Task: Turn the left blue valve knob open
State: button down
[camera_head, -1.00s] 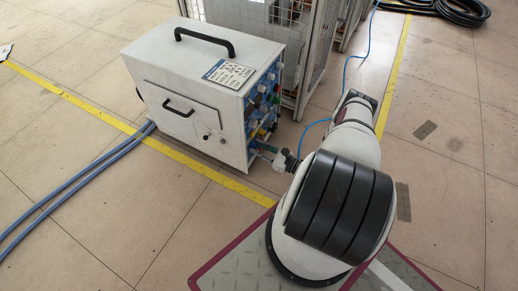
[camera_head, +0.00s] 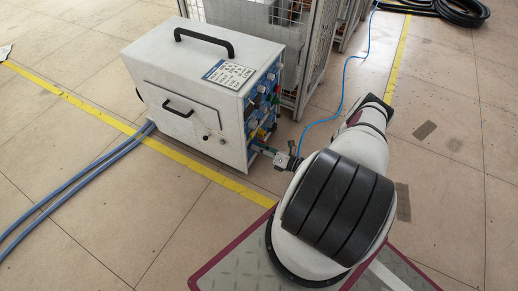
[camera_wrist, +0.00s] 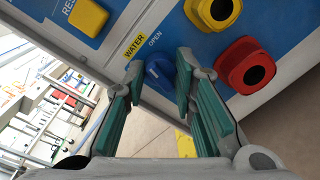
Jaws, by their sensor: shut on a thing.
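The blue valve knob (camera_wrist: 159,75) sits on the side panel beside the yellow WATER label and the word OPEN. In the wrist view my gripper (camera_wrist: 160,70) has its green-padded fingers on either side of the knob, shut on it. The knob's lower part is partly hidden by shadow and the fingers. In the head view my gripper (camera_head: 268,152) is at the low front corner of the heater's control side, and the knob cannot be made out there.
The white heater cabinet (camera_head: 205,85) stands on the tiled floor. A yellow socket (camera_wrist: 214,12) and a red socket (camera_wrist: 246,66) are near the knob. A yellow button (camera_wrist: 88,17) is to the left. A wire cage (camera_head: 300,40) stands behind; blue hoses (camera_head: 85,185) lie left.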

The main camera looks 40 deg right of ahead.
jog(key=m, duration=0.6)
jog(key=shift+d+y, duration=0.1)
jog(key=shift+y, duration=0.2)
jog(key=shift+m, duration=0.4)
jog(key=c, duration=1.3)
grip_release()
jog(key=v, duration=1.2)
jog(key=shift+r, duration=0.15)
